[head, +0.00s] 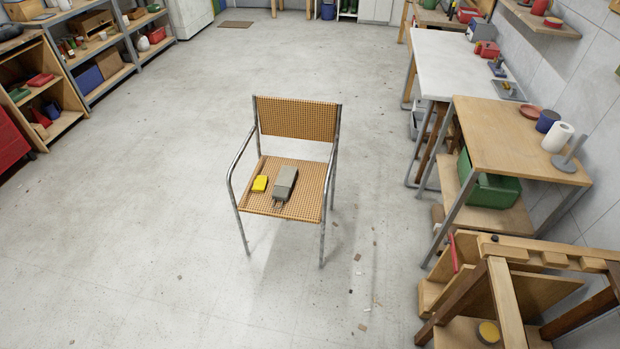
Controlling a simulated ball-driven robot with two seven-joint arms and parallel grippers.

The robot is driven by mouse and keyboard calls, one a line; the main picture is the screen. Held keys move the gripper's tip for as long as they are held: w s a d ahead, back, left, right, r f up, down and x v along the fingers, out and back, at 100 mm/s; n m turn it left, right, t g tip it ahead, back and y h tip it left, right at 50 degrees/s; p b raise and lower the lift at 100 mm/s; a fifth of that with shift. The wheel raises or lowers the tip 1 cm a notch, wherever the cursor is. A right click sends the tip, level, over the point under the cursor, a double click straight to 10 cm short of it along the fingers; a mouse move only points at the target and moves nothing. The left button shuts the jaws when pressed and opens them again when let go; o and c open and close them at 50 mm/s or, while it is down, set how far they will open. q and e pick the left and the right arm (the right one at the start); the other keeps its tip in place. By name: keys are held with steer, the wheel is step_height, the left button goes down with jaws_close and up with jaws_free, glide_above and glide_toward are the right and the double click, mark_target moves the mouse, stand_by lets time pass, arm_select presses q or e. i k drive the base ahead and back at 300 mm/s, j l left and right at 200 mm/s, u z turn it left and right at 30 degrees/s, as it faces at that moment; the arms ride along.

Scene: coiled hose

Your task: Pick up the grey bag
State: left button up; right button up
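A grey object (284,182), which looks like the grey bag, lies on the woven seat of a metal-framed chair (296,118) in the middle of the floor. It is longish, with a lighter patch on its top and thin dark bits at its near end. A smaller yellow object (260,183) lies on the seat to its left, a small gap apart. The seat's near edge is clear. Neither of my grippers shows in the head view.
The chair's armrests rise on both sides of the seat. Open floor surrounds it, with small scraps (363,327) to the right. A wooden table (500,130) and a wooden frame (510,290) stand at the right. Shelves (110,75) line the left.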

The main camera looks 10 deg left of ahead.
mark_target(284, 185)
steer(key=u, duration=0.4)
steer(key=i+l+u, duration=0.4)
steer(key=l, duration=0.15)
